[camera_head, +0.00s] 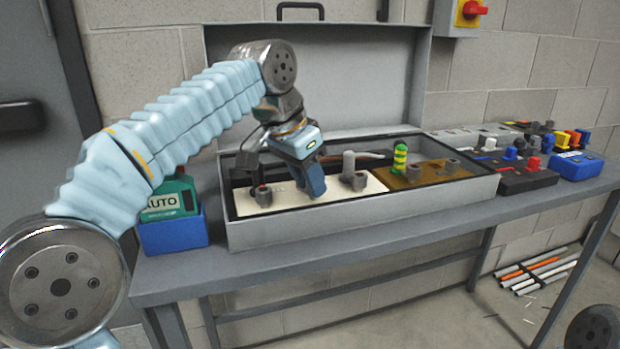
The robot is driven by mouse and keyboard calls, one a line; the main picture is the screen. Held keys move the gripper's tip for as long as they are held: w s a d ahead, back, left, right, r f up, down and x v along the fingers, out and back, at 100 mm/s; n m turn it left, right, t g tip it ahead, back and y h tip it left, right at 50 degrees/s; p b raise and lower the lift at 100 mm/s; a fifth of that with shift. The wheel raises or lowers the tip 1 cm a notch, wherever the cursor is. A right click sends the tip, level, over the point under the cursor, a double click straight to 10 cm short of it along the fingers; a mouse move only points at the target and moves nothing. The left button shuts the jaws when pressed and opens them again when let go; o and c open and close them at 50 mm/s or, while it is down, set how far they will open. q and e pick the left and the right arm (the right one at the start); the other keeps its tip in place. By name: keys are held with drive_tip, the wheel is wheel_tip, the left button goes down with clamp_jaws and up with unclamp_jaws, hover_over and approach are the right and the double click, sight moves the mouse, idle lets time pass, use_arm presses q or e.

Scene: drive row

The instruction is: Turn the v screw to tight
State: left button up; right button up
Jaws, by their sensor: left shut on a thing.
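My left gripper (313,184) reaches down into an open grey box (360,213), over a cream plate (300,205). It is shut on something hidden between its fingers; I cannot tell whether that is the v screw. A dark grey fitting (263,196) with a reddish mark stands on the plate left of the gripper. A taller grey fitting (349,165) stands right of it. A brown plate (428,177) with two grey fittings lies in the right half of the box. No letter marks are readable. My right gripper is not in view.
A green and yellow striped post (400,158) stands in the box. Coloured switches and a blue block (578,165) crowd the bench's right end. The raised lid (340,75) stands behind.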

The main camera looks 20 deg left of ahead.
use_arm(q)
drive_tip(key=m, duration=0.2)
drive_tip(key=m+g+h, duration=0.1)
drive_tip(key=m, duration=0.1)
drive_tip(key=shift+w+a+m, duration=0.2)
drive_tip(key=shift+m, duration=0.1)
idle(0.5)
drive_tip(key=o, duration=1.1)
drive_tip(key=shift+g, duration=0.3)
drive_tip(key=shift+c, duration=0.2)
